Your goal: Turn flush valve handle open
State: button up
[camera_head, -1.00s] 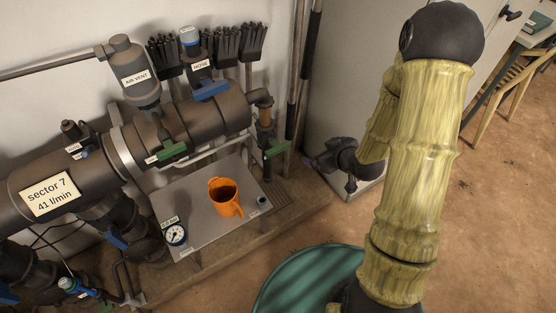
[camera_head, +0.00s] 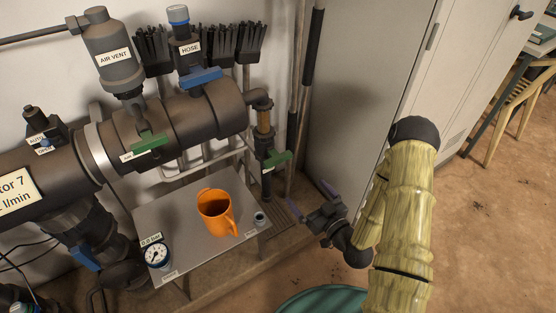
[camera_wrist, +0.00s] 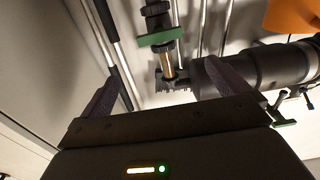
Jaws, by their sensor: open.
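A green handle (camera_head: 277,160) sits on the upright brass-coloured pipe at the right end of the dark manifold. It also shows in the wrist view (camera_wrist: 160,39), lying crosswise beyond my fingers. I cannot read a label that names it as the flush valve. A second green handle (camera_head: 149,144) with a small label is on the manifold body. My gripper (camera_head: 312,200) is open and empty, to the right of and lower in the picture than the first handle, apart from it. In the wrist view my two fingers (camera_wrist: 160,85) are spread, with the brass pipe between them in the picture.
An orange mug (camera_head: 214,214) and a pressure gauge (camera_head: 157,254) are on the grey shelf (camera_head: 165,209) below the manifold. A grey cabinet (camera_head: 368,75) stands behind my arm. A teal round object (camera_head: 322,301) is on the floor at the bottom.

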aim_at(280, 161)
jog(key=shift+w, duration=0.1)
jog(key=b+x, duration=0.1)
jog(key=x, duration=1.6)
jog(key=shift+w+a+b, duration=0.1)
jog(key=shift+a+b, duration=0.05)
jog(key=shift+b, duration=0.2)
jog(key=c, duration=0.7)
